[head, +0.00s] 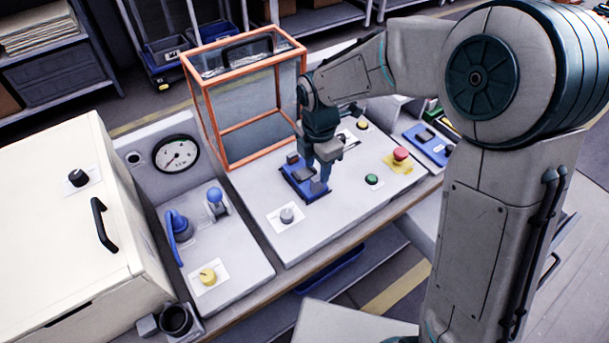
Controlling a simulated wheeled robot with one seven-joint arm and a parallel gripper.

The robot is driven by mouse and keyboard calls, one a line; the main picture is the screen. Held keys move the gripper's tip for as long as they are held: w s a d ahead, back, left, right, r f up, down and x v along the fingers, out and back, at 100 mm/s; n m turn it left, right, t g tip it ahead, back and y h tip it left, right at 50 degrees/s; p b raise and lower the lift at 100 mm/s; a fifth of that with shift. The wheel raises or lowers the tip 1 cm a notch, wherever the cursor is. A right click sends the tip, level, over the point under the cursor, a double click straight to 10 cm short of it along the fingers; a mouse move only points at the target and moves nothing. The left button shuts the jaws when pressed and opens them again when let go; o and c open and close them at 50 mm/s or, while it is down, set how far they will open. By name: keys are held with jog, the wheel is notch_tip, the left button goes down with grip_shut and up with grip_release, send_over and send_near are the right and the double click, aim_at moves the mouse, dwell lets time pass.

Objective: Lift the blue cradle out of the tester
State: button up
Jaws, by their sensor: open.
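The blue cradle (309,196) lies flat on the light grey deck of the tester (335,212), in front of the orange-framed clear guard (203,106). Dark parts stand on the cradle's upper side. My gripper (316,178) points down right over the cradle, with its jaws open. Its fingers hide part of the cradle, and I cannot tell whether they touch it. A second blue holder (428,144) with a dark part on it lies to the right of the tester.
A red button on a yellow plate (400,155), a green button (371,179) and a grey knob (287,215) stand on the deck. A gauge panel (176,153) with a blue lever is to the left, beside a cream cabinet (62,220). The deck's front right is clear.

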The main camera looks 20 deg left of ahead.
aim_at(317, 177)
jog(key=shift+d+f+p, duration=0.1)
jog(key=shift+f+p, duration=0.3)
jog(key=shift+f, duration=2.75)
grip_shut()
